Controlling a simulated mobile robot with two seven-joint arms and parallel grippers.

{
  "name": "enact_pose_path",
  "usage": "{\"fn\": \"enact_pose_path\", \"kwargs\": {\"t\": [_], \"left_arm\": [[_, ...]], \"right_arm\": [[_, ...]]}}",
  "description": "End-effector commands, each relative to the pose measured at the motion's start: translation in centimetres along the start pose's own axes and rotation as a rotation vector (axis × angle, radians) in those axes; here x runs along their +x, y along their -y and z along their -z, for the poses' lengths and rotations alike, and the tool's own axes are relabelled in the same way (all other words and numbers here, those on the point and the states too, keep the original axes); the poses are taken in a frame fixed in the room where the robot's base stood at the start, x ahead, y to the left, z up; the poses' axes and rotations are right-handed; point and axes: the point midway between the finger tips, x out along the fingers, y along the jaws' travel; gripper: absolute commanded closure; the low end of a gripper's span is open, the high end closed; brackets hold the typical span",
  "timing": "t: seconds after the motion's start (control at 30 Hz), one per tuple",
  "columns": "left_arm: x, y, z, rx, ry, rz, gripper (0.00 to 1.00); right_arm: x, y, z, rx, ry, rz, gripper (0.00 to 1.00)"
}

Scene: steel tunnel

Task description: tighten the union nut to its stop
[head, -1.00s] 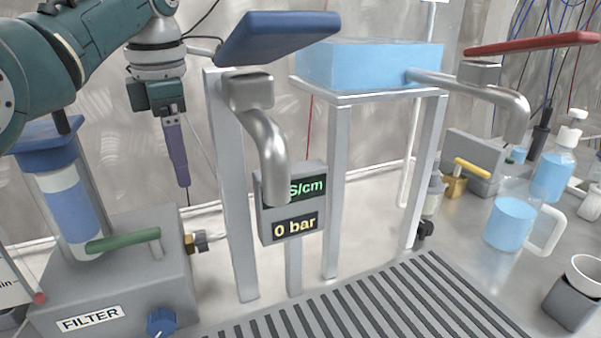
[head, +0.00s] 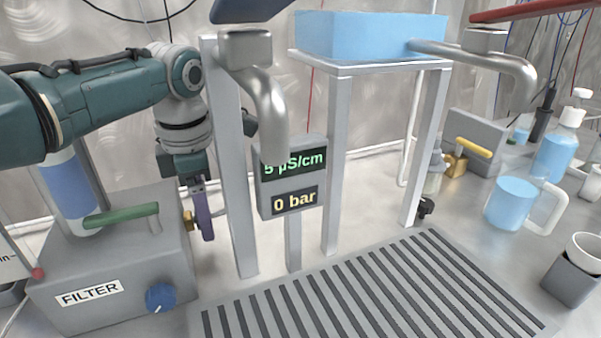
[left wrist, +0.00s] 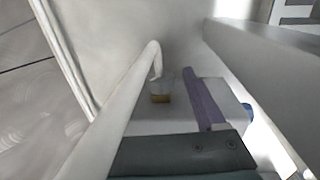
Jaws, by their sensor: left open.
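The union nut is a grey collar (left wrist: 162,80) in the left wrist view, at the end of a pale hose (left wrist: 128,105) and against a brass fitting (left wrist: 160,98). In the head view the brass fitting (head: 187,220) shows on the right side of the FILTER box (head: 110,265), and the nut is hidden behind my left gripper (head: 204,222). The left gripper is open and points down beside the fitting. In the left wrist view its purple finger lies just right of the nut. I cannot tell whether they touch. My right gripper is not in view.
A grey post (head: 232,180) stands close to the right of my left gripper. A display (head: 291,180) reads 5 µS/cm and 0 bar behind a spout (head: 268,105). A green lever (head: 120,215) and blue knob (head: 160,297) sit on the filter. A slotted drain (head: 370,290) is clear.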

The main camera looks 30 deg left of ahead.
Motion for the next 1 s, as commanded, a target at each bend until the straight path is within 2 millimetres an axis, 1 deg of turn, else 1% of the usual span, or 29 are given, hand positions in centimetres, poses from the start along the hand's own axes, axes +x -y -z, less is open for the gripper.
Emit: {"fn": "enact_pose_path", "kwargs": {"t": [0.23,0.87,1.0], "left_arm": [[0.02,-0.02,-0.04,0.001,0.001,-0.001,0.28],[0.01,-0.03,-0.03,0.0,0.001,-0.001,0.99],[0.0,-0.03,-0.02,0.0,0.001,-0.001,1.0]], "right_arm": [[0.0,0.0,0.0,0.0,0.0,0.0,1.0],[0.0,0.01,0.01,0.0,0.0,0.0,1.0],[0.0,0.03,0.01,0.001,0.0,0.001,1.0]]}}
